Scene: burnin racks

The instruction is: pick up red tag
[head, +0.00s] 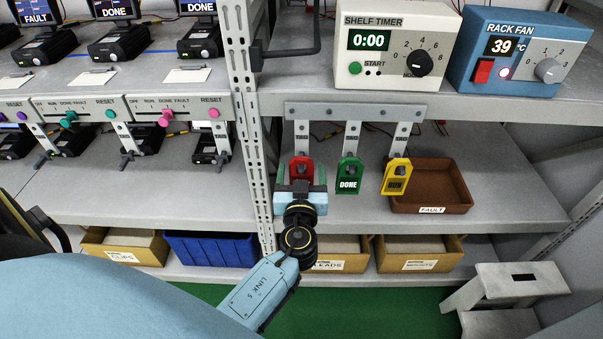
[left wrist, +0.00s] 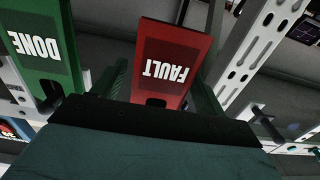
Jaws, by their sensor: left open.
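The red tag (head: 301,167) hangs from the leftmost hook of a rail on the rack. In the left wrist view the red tag (left wrist: 172,62) reads FAULT and lies between the gripper's two fingers. My left gripper (head: 301,186) is open in front of it, with a finger on each side; I cannot tell whether either finger touches it. The gripper hides the tag's lower part in the head view. The green tag (head: 348,176) reading DONE hangs just to the right, and the yellow tag (head: 396,177) further right. My right gripper is not in view.
A brown FAULT tray (head: 462,190) sits on the shelf at right. A metal upright (head: 247,120) stands close left of the gripper. The shelf timer (head: 395,50) and rack fan box (head: 515,50) are above. Bins, including a blue one (head: 210,249), line the lower shelf.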

